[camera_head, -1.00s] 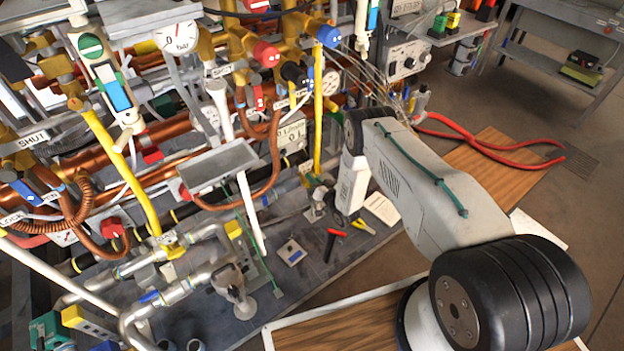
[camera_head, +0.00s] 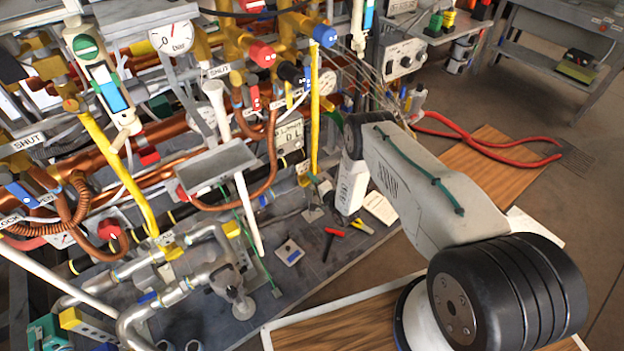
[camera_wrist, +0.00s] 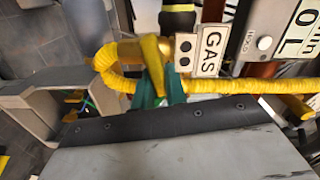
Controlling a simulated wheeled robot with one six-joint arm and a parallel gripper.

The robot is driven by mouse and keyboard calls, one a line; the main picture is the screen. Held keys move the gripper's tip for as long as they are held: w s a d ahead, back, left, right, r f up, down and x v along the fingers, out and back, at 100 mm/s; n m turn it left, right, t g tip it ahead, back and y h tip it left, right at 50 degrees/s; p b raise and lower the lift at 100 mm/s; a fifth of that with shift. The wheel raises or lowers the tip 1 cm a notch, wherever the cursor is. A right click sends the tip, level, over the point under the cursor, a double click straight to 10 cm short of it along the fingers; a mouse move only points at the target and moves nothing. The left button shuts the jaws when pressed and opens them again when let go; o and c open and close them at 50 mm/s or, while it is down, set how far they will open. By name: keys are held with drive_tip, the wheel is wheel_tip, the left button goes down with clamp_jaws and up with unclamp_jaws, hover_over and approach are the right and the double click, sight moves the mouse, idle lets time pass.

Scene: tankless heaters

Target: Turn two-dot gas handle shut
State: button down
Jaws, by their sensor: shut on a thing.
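In the wrist view, a white GAS tag (camera_wrist: 208,54) with two black dots at its left end hangs beside a brass-yellow valve. The valve's flat yellow handle (camera_wrist: 151,72) points down toward my gripper (camera_wrist: 158,79). The green fingers of my gripper are on either side of the handle's lower end and closed on it. Part of the handle is hidden between the fingers. In the head view my arm reaches toward the pipe rack, and I cannot make out my fingers or this handle there.
A yellow corrugated hose (camera_wrist: 225,87) runs sideways right behind my fingers. A white panel (camera_wrist: 290,35) with large letters is at the upper right.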

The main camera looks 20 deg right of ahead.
drive_tip(key=shift+m, duration=0.7)
drive_tip(key=shift+d+f, duration=0.1)
drive_tip(key=c, duration=1.4)
unclamp_jaws()
drive_tip(key=shift+c, duration=0.2)
drive_tip(key=v, duration=0.7)
drive_tip(key=shift+s, duration=0.35)
drive_tip(key=shift+d, duration=0.1)
